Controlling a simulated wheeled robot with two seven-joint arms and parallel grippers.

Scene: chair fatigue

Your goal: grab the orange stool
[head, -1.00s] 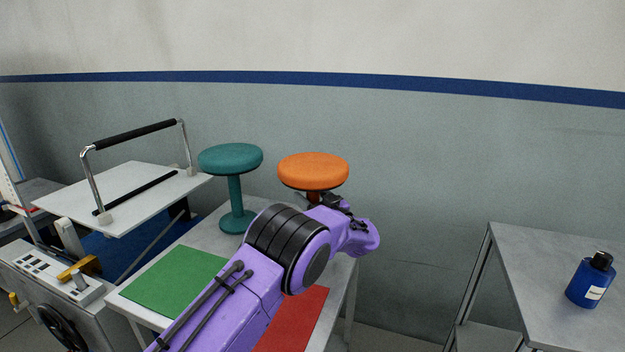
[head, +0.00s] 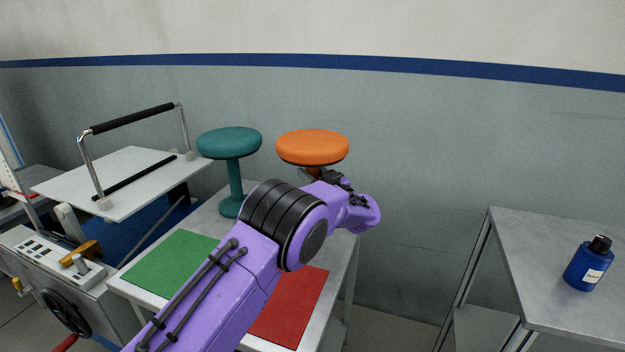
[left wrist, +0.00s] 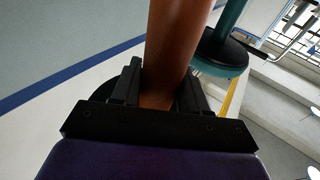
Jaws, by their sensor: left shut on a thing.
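The orange stool (head: 312,147) stands at the back of the grey table, its round seat in clear view in the head view. My purple left arm reaches across the table to it and hides its lower part. In the left wrist view my left gripper (left wrist: 160,100) has its black fingers on either side of the brown-orange stem (left wrist: 175,45), shut on it. In the head view the left gripper (head: 325,178) is just below the seat. My right gripper is not in view.
A teal stool (head: 229,143) stands close on the left of the orange one. A green mat (head: 172,270) and a red mat (head: 290,308) lie on the table (head: 205,222). A blue bottle (head: 588,265) stands on another table at right. A machine with a handlebar (head: 130,120) is at left.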

